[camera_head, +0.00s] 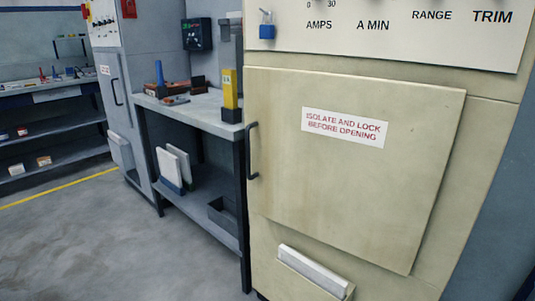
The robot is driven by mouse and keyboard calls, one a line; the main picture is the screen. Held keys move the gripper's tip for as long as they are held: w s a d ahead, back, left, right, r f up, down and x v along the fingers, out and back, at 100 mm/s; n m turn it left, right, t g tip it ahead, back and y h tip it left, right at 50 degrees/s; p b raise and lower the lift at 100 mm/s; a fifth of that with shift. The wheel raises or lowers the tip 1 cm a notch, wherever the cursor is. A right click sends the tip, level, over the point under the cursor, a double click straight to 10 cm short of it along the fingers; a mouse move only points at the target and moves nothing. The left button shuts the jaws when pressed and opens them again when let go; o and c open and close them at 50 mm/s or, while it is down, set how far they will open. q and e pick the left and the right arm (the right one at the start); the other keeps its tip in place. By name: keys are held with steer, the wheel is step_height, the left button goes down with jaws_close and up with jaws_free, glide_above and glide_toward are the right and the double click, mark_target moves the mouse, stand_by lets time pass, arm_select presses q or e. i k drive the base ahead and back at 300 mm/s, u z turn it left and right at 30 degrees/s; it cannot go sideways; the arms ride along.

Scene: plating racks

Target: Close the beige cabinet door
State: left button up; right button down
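The beige cabinet (490,135) fills the right side of the view. Its door (340,190) is a beige panel with a red-lettered sign (345,127) reading "ISOLATE AND LOCK BEFORE OPENING". A dark vertical bar handle (251,150) sits at the door's left edge. The door's face stands out from the cabinet front, with an edge and shadow along its right side. I cannot tell from this view how far it stands ajar, if at all. Neither of my grippers is in view.
A workbench (205,113) with a yellow block (231,92) stands left of the cabinet. A pocket with white papers (313,272) is below the door. A grey cabinet (118,100) and shelving (45,122) stand farther left. Grey floor (85,240) is clear at lower left.

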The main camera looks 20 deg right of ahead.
mark_target(356, 166)
steer(key=z, duration=1.05)
steer(key=i, duration=0.6)
steer(key=u, duration=1.25)
